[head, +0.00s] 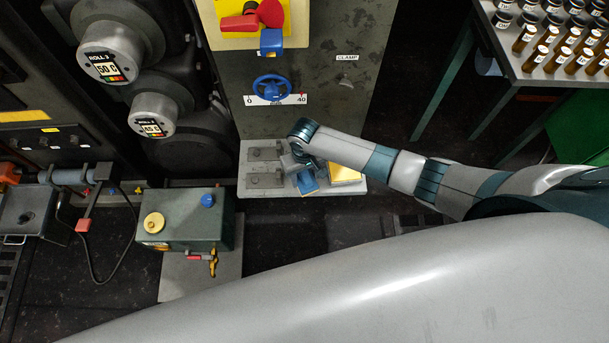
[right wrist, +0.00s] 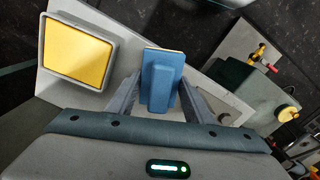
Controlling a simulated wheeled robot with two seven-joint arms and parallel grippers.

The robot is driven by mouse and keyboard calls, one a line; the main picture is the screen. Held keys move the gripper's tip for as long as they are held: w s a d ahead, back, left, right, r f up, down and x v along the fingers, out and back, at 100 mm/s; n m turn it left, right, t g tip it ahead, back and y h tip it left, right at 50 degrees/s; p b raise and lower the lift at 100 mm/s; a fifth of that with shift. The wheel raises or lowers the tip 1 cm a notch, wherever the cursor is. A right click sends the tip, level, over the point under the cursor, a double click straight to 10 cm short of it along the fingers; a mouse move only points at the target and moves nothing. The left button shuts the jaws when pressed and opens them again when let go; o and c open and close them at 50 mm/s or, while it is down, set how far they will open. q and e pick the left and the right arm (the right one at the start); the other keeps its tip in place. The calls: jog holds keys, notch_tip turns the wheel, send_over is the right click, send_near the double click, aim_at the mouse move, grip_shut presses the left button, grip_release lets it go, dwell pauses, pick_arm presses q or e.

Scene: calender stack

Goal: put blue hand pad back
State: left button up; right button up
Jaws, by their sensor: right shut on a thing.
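The blue hand pad (right wrist: 162,75) is a small blue block with a flat, wider plate at its far end. It sits between the two grey fingers of my right gripper (right wrist: 160,100), which is shut on it. In the head view, the blue hand pad (head: 308,183) shows just below my right gripper (head: 298,166), over the light grey shelf (head: 275,192). I cannot tell whether the pad touches the shelf. My left gripper is not in view.
A yellow pad (right wrist: 75,52) in a grey frame lies beside the blue pad. Grey plates (head: 265,180) lie at the shelf's left. A green box (head: 188,222) with knobs stands further left. A blue handwheel (head: 272,87) and panel are above. Bottles stand on a table (head: 540,78).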

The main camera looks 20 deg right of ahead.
aim_at(305, 173)
jog(key=shift+f, duration=0.2)
jog(key=o, duration=0.9)
notch_tip(305, 173, up, 12)
jog(key=shift+r, duration=0.1)
dwell(0.6)
